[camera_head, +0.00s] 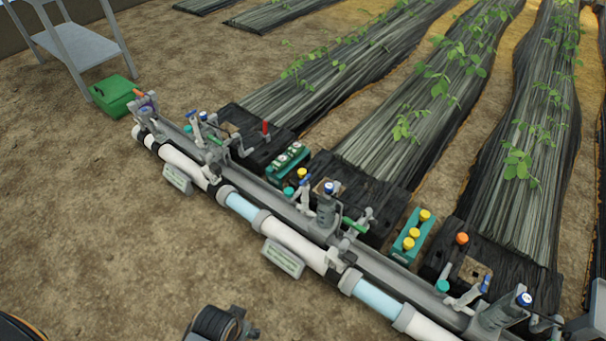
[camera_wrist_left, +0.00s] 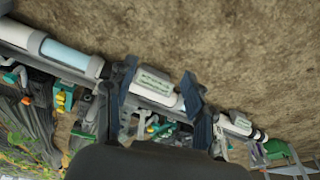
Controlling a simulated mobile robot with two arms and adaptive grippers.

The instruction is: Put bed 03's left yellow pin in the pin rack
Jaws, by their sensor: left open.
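Several yellow pins stand along the skid in the head view. One yellow pin (camera_head: 302,173) is at the middle black bed end. Three more sit in a teal rack (camera_head: 398,253) between the middle and right bed ends. The bed numbers are too small to read, so I cannot tell which bed is 03. In the left wrist view, yellow pieces (camera_wrist_left: 60,100) show at the left, beyond the pipe. My left gripper (camera_wrist_left: 160,78) is open and empty, its dark fingers apart in front of the pipe and a label plate. My right gripper is not in view.
A long grey and white pipe (camera_head: 290,240) with valves runs diagonally across. A second teal rack (camera_head: 274,172) holds white-topped green items. An orange-topped pin (camera_head: 462,238) and a red handle (camera_head: 265,127) stand nearby. A green box (camera_head: 114,96) lies by a grey table (camera_head: 85,45).

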